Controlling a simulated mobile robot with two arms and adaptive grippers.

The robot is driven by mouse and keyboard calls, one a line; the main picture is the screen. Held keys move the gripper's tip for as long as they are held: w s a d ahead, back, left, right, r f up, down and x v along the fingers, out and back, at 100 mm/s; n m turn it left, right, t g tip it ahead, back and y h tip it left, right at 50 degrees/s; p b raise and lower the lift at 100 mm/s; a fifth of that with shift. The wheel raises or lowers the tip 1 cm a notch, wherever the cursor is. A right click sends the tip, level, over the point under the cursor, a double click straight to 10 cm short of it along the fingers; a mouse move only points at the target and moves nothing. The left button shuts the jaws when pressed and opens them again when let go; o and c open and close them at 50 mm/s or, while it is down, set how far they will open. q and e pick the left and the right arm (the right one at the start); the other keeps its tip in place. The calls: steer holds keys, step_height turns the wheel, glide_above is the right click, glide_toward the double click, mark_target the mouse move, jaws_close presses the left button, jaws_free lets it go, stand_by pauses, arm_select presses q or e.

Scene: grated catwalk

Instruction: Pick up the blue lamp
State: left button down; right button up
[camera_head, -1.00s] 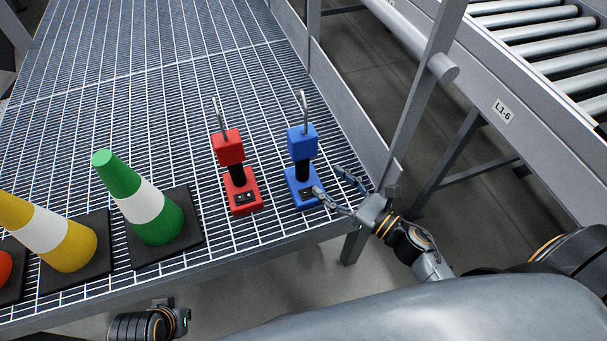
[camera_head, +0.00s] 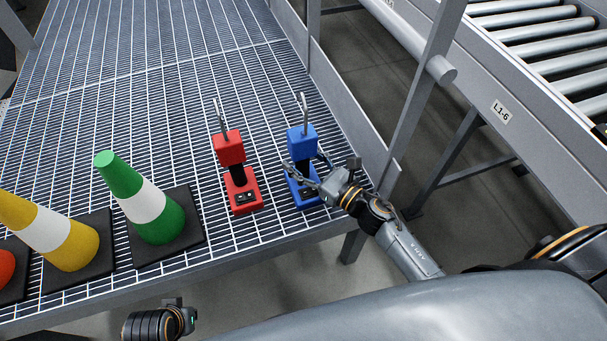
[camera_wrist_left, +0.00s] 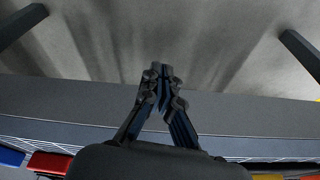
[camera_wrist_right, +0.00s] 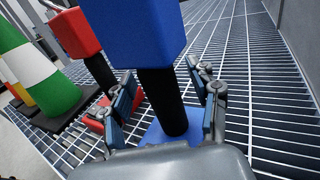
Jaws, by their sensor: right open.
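The blue lamp (camera_head: 301,140) stands upright on the grating near its front right corner, with a blue head, black stem, blue base and a metal hook on top. My right gripper (camera_head: 306,165) is open, its fingers on either side of the black stem. The right wrist view shows the blue head (camera_wrist_right: 148,32) above the fingers and the stem (camera_wrist_right: 163,105) between them, with the right gripper (camera_wrist_right: 165,88) not closed on it. My left gripper (camera_wrist_left: 161,75) has its fingertips together and empty, below the catwalk's front edge.
A matching red lamp (camera_head: 230,148) stands close on the left. Green (camera_head: 160,222) and yellow (camera_head: 75,250) cones on black bases stand further left. A raised metal edge (camera_head: 345,120) and a post are on the right, with a roller conveyor (camera_head: 535,30) beyond. The grating behind is clear.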

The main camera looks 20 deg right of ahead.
jaws_close()
steer(key=shift+r, duration=0.15)
